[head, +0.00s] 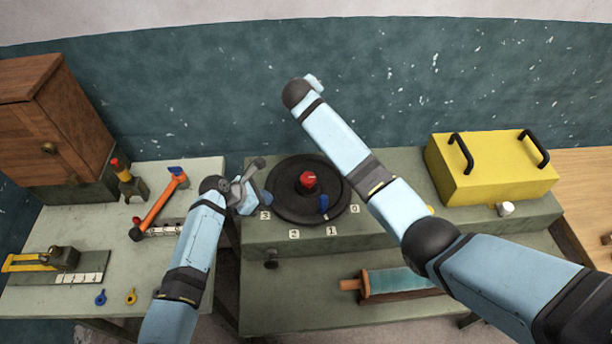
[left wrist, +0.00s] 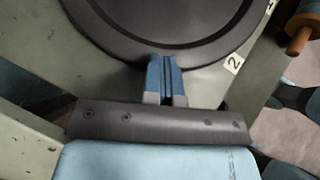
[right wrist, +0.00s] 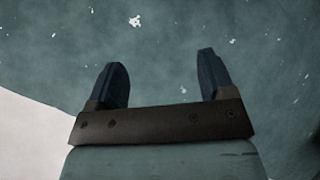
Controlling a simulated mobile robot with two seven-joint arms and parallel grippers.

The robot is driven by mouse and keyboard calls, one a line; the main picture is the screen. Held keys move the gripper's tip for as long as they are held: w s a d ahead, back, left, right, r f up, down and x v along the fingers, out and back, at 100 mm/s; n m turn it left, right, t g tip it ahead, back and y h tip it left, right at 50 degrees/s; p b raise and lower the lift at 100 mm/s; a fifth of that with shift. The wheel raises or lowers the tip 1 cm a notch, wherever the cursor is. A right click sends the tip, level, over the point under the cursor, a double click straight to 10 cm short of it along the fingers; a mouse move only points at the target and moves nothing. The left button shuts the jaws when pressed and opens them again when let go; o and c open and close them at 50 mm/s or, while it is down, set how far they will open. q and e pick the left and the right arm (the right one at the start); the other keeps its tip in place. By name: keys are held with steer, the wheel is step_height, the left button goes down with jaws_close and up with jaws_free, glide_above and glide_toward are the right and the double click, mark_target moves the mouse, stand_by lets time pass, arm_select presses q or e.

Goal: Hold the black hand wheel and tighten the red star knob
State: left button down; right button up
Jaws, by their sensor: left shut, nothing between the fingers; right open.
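The black hand wheel (head: 290,208) lies flat on the grey-green bench, with the red star knob (head: 308,181) upright at its middle and a blue piece (head: 324,206) on its near right part. My left gripper (head: 267,198) is at the wheel's left edge, fingers shut and empty. In the left wrist view its blue fingertips (left wrist: 164,62) overlap the rim of the wheel (left wrist: 120,38); I cannot tell whether they touch it. The knob is outside that view. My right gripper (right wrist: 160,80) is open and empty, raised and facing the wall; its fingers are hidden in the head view.
Number labels (head: 294,234) line the wheel's near side. A yellow box (head: 490,180) with black handles stands right, a white knob (head: 505,209) before it. A teal roller (head: 395,281) lies on the lower shelf.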

steer(key=w+a+r+n+t+y, duration=0.2)
steer(key=a+r+n+t+y, duration=0.6)
steer(key=r+n, duration=0.6)
steer(key=s+a+f+n+g+y, duration=0.1)
steer(key=s+a+n+g+y, duration=0.35)
steer(key=n, duration=0.65)
steer(key=s+a+f+n+g+y, duration=0.1)
steer(key=s+a+n+g+y, duration=0.3)
steer(key=n, duration=0.6)
steer(key=n+g+h, duration=1)
steer(key=n+h, duration=0.5)
steer(key=n, duration=0.5)
glide_toward(309, 177)
steer(key=shift+y, duration=0.25)
steer(key=f, duration=0.9)
steer(key=shift+w+d+f, duration=0.2)
steer(key=shift+d, duration=0.05)
